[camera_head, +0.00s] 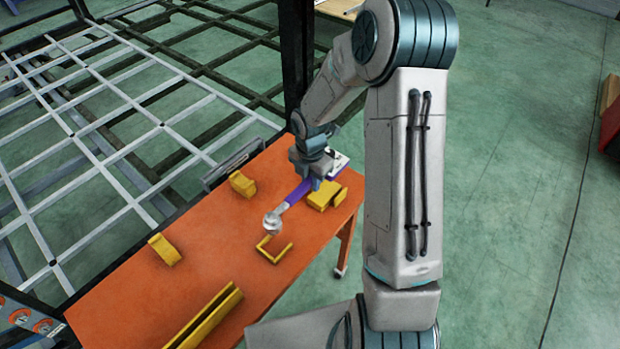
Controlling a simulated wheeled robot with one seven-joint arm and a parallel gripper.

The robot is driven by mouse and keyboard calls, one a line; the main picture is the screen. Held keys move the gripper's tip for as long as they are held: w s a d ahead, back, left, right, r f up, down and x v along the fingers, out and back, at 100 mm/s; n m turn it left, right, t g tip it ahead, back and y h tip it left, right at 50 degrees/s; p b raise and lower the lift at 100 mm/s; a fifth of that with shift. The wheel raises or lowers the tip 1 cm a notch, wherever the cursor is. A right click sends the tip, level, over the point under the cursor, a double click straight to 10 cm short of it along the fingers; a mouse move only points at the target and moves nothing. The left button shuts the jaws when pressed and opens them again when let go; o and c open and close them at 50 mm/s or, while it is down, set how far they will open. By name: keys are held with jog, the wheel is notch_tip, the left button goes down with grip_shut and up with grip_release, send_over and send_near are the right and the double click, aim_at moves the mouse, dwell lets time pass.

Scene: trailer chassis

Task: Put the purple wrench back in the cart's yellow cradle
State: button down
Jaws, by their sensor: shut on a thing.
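The purple wrench (294,196) has a purple handle and a silver head at its near-left end. My gripper (313,181) is shut on the handle near its far end, over the far right part of the orange cart top (215,246). The wrench head is close to a yellow U-shaped bracket (274,251), and a yellow block-like holder (322,195) is just right of the handle. I cannot tell whether the wrench touches either one or hangs above them. The gripper's fingertips are partly hidden by its body.
More yellow holders stand on the cart: one at the back edge (242,184), one at left (165,250), and a long channel (207,318) at the front. A white metal grid frame (110,120) and a dark post (297,60) are behind the cart. Open green floor (510,200) lies to the right.

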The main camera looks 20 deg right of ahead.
jog(key=shift+r, duration=0.25)
jog(key=shift+f+b, duration=3.6)
jog(key=shift+f, duration=1.7)
jog(key=c, duration=0.6)
grip_release()
jog(key=shift+c, duration=0.2)
jog(key=shift+r+p, duration=0.1)
jog(key=shift+p, duration=0.25)
jog(key=shift+r+p, duration=3.4)
jog(key=shift+r, duration=0.5)
